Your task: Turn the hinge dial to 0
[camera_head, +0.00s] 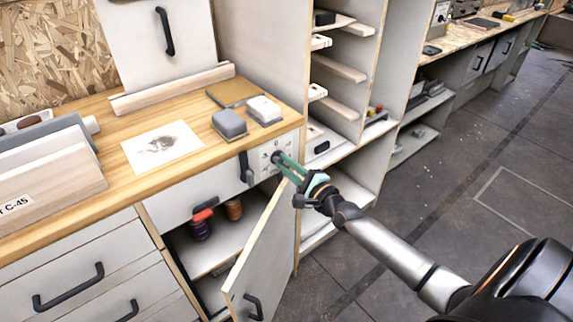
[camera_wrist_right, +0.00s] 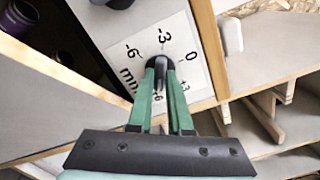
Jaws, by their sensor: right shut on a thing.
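The hinge dial is a dark knob (camera_wrist_right: 158,66) on a white scale plate (camera_wrist_right: 193,80) marked in mm, with -6, -3, 0, +3 and +6 around it. In the head view the plate (camera_head: 265,151) is on the cabinet front, just under the worktop's right corner. My right gripper (camera_wrist_right: 159,74) is shut on the knob, its green fingers on either side; it also shows in the head view (camera_head: 281,160). The fingers hide part of the knob, and I cannot read its setting. My left gripper is not in view.
An open cabinet door (camera_head: 262,252) hangs below, left of my right arm. A black handle (camera_head: 246,168) is close left of the plate. Open shelves (camera_head: 340,69) stand to the right; floor beyond is clear.

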